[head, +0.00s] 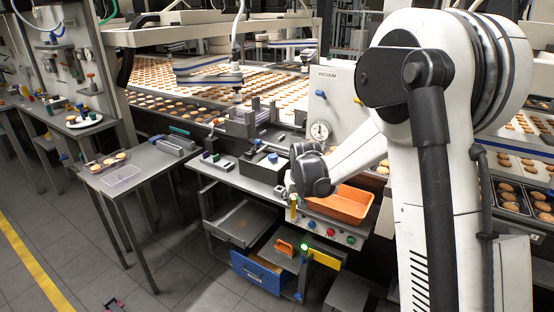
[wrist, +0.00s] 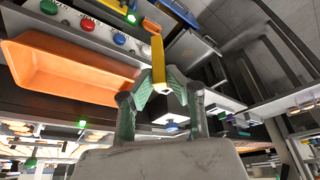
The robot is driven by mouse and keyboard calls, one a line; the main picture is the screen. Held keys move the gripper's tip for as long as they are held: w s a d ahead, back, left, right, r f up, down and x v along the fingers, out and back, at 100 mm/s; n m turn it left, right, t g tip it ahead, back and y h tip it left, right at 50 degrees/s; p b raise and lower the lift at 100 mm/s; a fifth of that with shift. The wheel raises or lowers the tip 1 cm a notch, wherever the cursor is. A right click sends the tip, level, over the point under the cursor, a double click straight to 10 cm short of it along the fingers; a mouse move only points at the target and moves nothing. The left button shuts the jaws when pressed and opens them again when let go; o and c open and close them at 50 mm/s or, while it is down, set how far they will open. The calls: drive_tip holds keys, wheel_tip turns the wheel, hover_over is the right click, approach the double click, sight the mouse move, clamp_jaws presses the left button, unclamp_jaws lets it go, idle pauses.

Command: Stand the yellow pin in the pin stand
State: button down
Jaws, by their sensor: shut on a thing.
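The yellow pin (wrist: 157,60) is held between the green-padded fingertips of my gripper (wrist: 160,88) in the wrist view. It extends away from the fingers, with its near end showing between them. In the head view the pin (head: 293,209) looks roughly upright below my gripper (head: 293,195), in front of the bench edge, left of the orange tray. A small dark rack with green, blue and purple pieces (head: 213,158) lies on the bench to the left. I cannot tell whether it is the pin stand.
The orange tray (head: 340,203) is close beside my gripper, with a panel of coloured buttons (head: 325,233) below it. A blue drawer (head: 255,271) and a yellow bar (head: 325,257) are lower down. A side table (head: 150,160) at left holds a clear tray (head: 122,175).

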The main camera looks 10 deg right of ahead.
drive_tip(key=w+n+p, duration=0.1)
drive_tip(key=w, duration=2.4)
drive_tip(key=shift+r+p, duration=0.3)
drive_tip(key=shift+r, duration=0.15)
drive_tip(key=shift+s+b, duration=0.1)
drive_tip(key=shift+b, duration=0.25)
drive_tip(key=shift+s+f+b, duration=0.15)
drive_tip(key=shift+f+b, duration=2.7)
drive_tip(key=shift+f, duration=1.5)
drive_tip(key=shift+f+b, duration=0.45)
